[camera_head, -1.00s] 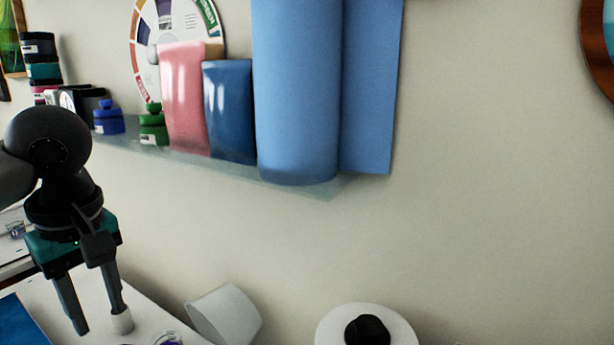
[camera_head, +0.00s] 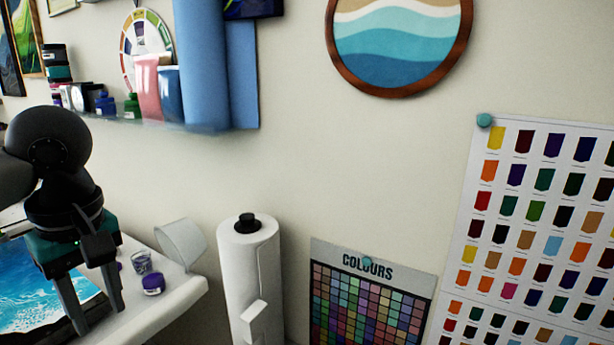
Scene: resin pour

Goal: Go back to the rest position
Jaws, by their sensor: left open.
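My left gripper (camera_head: 100,318) is at the left of the head view, fingers pointing down over the white table (camera_head: 178,292). Its two fingers are apart, with nothing seen between them. A blue and white ocean picture (camera_head: 35,290) lies on the table behind and left of the fingers. My right gripper is not in view.
A paper roll (camera_head: 248,285) on a holder stands right of the table. A wall shelf (camera_head: 150,124) holds blue rolls (camera_head: 205,70) and small bottles. Colour charts (camera_head: 540,230) and a round wave picture (camera_head: 400,40) hang on the wall.

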